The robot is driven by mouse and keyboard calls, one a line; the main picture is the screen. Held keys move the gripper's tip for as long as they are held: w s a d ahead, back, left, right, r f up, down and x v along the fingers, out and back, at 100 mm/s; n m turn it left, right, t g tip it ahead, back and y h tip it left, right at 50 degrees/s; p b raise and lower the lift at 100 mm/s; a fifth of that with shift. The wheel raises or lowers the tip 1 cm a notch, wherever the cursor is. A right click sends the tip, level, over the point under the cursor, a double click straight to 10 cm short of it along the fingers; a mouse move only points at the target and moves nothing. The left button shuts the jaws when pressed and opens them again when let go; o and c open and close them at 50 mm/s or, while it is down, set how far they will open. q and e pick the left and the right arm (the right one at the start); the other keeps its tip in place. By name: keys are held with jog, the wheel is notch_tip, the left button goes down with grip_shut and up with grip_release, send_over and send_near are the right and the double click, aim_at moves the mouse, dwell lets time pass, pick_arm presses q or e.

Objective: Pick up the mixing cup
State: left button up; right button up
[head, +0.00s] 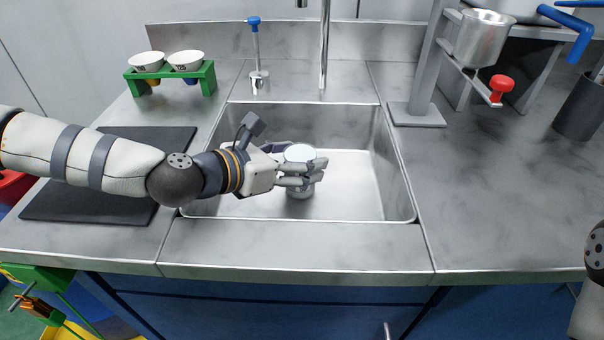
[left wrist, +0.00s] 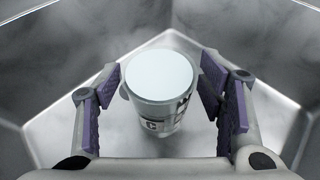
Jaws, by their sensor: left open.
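The mixing cup (head: 300,188) is a pale cylinder standing in the steel sink basin. In the left wrist view the cup (left wrist: 160,85) has a flat, pale, plain top, dark lettering on its side and a small handle-like bulge at its left. My left gripper (head: 303,172) reaches into the sink over the cup. In the left wrist view its purple-padded fingers (left wrist: 162,92) are open on both sides of the cup, with a narrow gap at the right. Contact at the left finger is hard to tell. My right gripper is out of view.
The sink (head: 360,200) has raised walls around the cup. A green rack (head: 172,78) with two white cups stands at the back left. A dark mat (head: 85,205) lies left. A faucet (head: 325,45) rises behind; a metal stand (head: 417,115) stands right. The right counter is mostly clear.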

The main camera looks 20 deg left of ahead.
aim_at(311, 156)
pick_arm(q)
jog(key=x, duration=0.3)
jog(key=shift+w+d+f, duration=0.1)
jog(key=shift+w+f, duration=0.15)
jog(key=shift+f, duration=0.1)
jog(key=shift+w+d, duration=0.2)
jog(key=shift+w, duration=0.15)
jog(key=c, duration=1.4)
grip_shut()
